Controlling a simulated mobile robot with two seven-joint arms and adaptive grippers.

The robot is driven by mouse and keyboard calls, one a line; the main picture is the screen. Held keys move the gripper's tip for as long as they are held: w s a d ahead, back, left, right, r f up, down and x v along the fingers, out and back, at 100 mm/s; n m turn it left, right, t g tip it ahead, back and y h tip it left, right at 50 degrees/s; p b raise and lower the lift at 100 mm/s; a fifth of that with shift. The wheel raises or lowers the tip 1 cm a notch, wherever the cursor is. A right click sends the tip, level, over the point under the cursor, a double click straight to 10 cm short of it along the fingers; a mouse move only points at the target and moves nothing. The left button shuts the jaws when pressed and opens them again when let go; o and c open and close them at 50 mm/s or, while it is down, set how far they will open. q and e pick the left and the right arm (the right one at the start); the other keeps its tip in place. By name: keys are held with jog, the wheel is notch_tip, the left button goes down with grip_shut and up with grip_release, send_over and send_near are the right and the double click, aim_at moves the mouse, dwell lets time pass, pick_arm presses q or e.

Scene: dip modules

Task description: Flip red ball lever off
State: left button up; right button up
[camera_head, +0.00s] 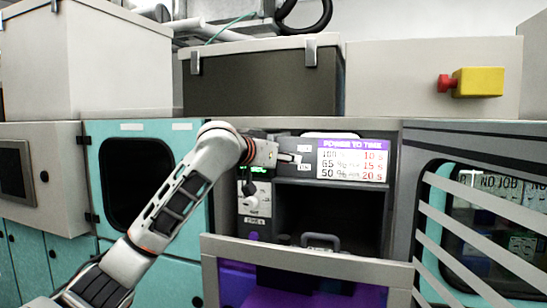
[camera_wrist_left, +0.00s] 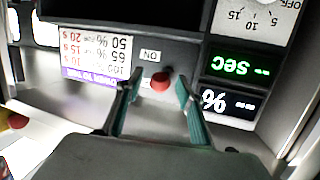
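My left gripper (camera_wrist_left: 160,90) is open, with one finger on each side of the red ball. A gap shows between the ball and each finger. In the head view my left gripper (camera_head: 287,158) reaches in from the left at the panel beside the power and time chart, and the red ball cannot be made out there. My right gripper is in neither view.
The chart (camera_head: 352,160) sits right of my gripper. Digital displays (camera_wrist_left: 238,68) and a timer dial (camera_wrist_left: 255,18) are close by. An open dark compartment (camera_head: 330,215) lies below. A yellow box with a red button (camera_head: 478,82) is at upper right.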

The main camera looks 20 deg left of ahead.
pick_arm(q)
jog(key=v, duration=1.1)
jog(key=shift+s, duration=0.1)
